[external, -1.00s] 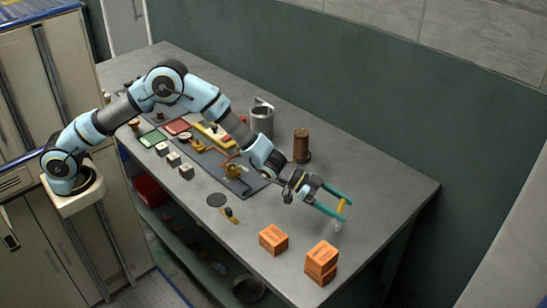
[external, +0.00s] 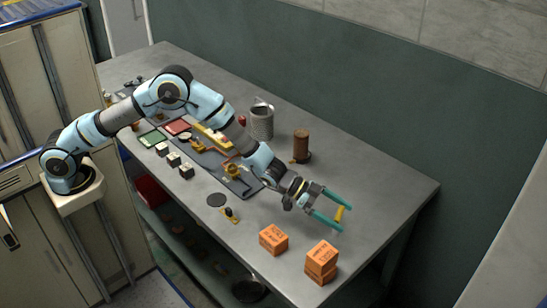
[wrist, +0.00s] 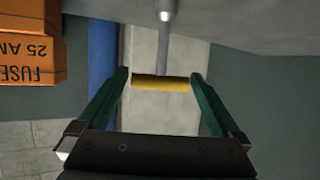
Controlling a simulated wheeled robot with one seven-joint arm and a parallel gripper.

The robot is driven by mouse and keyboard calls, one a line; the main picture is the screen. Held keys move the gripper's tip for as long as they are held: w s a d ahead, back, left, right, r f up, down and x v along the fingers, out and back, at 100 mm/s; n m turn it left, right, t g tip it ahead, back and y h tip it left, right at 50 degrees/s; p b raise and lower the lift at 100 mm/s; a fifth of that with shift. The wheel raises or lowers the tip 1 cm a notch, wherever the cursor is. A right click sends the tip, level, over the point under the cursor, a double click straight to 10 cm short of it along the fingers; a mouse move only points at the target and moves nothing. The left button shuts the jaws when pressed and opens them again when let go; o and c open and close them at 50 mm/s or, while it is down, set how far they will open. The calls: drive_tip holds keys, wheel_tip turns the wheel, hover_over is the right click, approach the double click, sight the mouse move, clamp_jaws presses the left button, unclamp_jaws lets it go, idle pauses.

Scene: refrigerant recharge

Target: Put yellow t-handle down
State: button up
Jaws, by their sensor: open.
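The yellow t-handle (external: 339,214) is at the bare right end of the grey workbench, between the spread teal fingers of my gripper (external: 345,218). In the wrist view the yellow crossbar (wrist: 160,84) lies across the space between the fingers of my gripper (wrist: 159,75). Its grey metal stem (wrist: 166,40) runs away from the crossbar to a rounded tip at the top. The gripper is open, with a narrow gap at the left end of the bar; the right end is very close to the other finger. I cannot tell exactly how the handle rests on the bench.
Two stacked orange fuse boxes (external: 321,262) and another orange box (external: 273,239) stand left of the handle, near the front edge. A brown cylinder (external: 301,146) and a grey metal can (external: 261,121) stand farther back. The bench (external: 390,190) is clear to the right.

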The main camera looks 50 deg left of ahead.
drive_tip(key=shift+r, duration=0.2)
drive_tip(key=shift+a, duration=0.3)
drive_tip(key=b+v, duration=0.3)
drive_tip(key=v, duration=0.9)
drive_tip(key=w+a+f+n+t+y, duration=0.1)
drive_tip(key=a+n+y, duration=0.65)
drive_tip(key=a, duration=1.95)
drive_tip(key=s+a+f+n+g+y, duration=0.1)
drive_tip(key=s+a+n+g+y, duration=0.3)
drive_tip(key=s+a, duration=1.5)
drive_tip(key=shift+s+a+f+n+g+y, duration=0.15)
drive_tip(key=shift+a+f+n+g+y, duration=0.15)
drive_tip(key=shift+a+n+g+y, duration=0.15)
